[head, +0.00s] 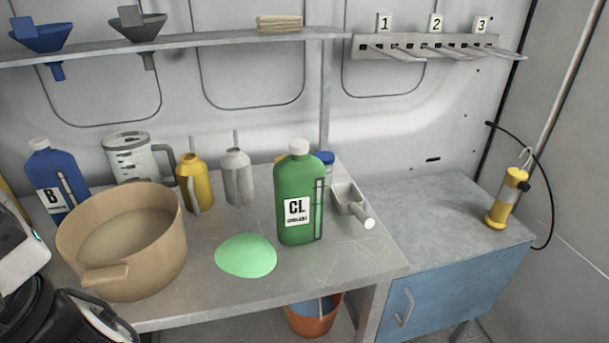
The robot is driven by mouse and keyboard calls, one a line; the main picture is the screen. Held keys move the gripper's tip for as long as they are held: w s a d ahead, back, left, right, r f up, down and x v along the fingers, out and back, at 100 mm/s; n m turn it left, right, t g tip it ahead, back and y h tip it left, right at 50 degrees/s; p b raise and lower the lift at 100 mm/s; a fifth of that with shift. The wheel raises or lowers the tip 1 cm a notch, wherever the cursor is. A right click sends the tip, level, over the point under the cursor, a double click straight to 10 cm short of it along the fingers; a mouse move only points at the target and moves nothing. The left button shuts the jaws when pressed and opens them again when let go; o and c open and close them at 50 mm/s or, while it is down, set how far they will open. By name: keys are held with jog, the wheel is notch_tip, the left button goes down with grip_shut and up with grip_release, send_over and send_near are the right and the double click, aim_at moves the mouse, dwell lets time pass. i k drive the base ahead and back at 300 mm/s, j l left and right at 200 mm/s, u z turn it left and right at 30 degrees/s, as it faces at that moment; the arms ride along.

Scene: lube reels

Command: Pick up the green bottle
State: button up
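The green bottle (299,200) stands upright on the grey metal table (350,268), right of the middle of the view. It has a white cap and a white label reading "CL". A flat light-green patch (246,257) lies on the table just to its left and front, close to its base. Part of my black and white arm shows at the lower left edge. The fingertips of my gripper cannot be made out there, and nothing touches the bottle.
A tan pot (122,248) stands at the left front. Behind are a blue bottle (57,183), clear jug (138,160), yellow can (192,183) and grey can (235,177). A metal scoop (350,199) lies right of the bottle. The blue cabinet (440,220) has a mostly clear top.

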aim_at(299, 181)
jog(key=u, duration=0.35)
jog(key=l+u, duration=0.35)
jog(key=u, duration=0.15)
jog(key=l+u, duration=0.65)
jog(key=l, duration=0.3)
jog(key=k+l+u, duration=0.15)
jog(key=l, duration=1.35)
jog(key=i+l+u, duration=0.1)
jog(key=i, duration=0.2)
